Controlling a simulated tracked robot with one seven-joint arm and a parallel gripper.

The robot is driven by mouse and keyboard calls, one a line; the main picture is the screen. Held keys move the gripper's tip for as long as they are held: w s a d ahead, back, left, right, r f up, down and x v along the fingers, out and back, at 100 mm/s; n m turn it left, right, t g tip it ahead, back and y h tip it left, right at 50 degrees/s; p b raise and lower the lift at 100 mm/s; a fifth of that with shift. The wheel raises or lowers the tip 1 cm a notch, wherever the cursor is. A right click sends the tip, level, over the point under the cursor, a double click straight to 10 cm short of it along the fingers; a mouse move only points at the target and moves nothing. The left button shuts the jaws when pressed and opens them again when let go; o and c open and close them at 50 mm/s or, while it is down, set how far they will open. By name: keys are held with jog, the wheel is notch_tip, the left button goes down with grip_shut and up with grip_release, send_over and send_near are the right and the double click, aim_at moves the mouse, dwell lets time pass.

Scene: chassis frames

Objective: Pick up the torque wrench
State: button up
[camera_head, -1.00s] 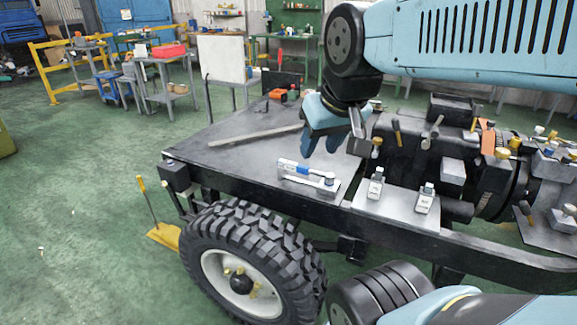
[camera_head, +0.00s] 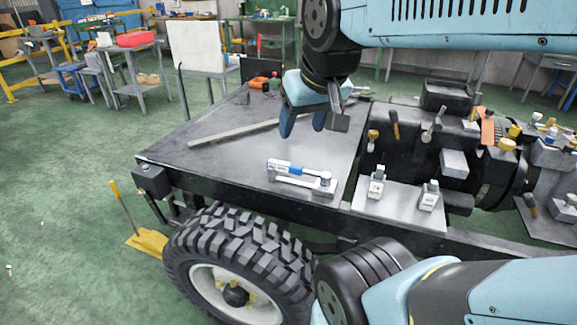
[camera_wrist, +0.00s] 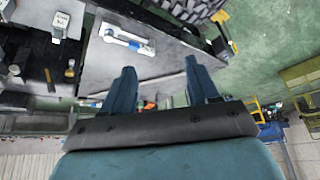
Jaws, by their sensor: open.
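The torque wrench (camera_head: 291,168) is white with a blue band and has a rounded grey head at its right end. It lies on a small grey holder (camera_head: 296,184) near the front edge of the flat metal deck (camera_head: 215,158). The wrench also shows at the upper left of the wrist view (camera_wrist: 122,37). My gripper (camera_head: 302,122) hangs open and empty above the deck, behind the wrench in the head view and apart from it. In the wrist view its two blue fingers (camera_wrist: 158,75) are spread, with the wrench beyond and left of them.
A long grey bar (camera_head: 232,132) lies across the deck. Right of the wrench, two small silver blocks (camera_head: 377,182) stand on a plate, with machinery and several tools behind. A large tyre (camera_head: 240,262) is below the deck edge. Orange items (camera_head: 262,82) lie at the back.

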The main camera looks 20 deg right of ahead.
jog(key=w+d+m+g, duration=0.1)
jog(key=w+d+m, duration=0.1)
jog(key=w+m, duration=0.55)
jog(key=m+g, duration=0.5)
jog(key=m, duration=1.4)
send_over(294, 165)
notch_tip(294, 165, down, 25)
jog(key=f, duration=0.7)
jog(key=shift+s+d+f, duration=0.1)
jog(key=shift+s, duration=0.2)
jog(key=shift+w+f, duration=0.15)
jog(key=shift+f, duration=1.3)
jog(key=shift+w+f, duration=0.1)
jog(key=shift+f, duration=1.3)
jog(key=shift+c, duration=0.2)
grip_shut()
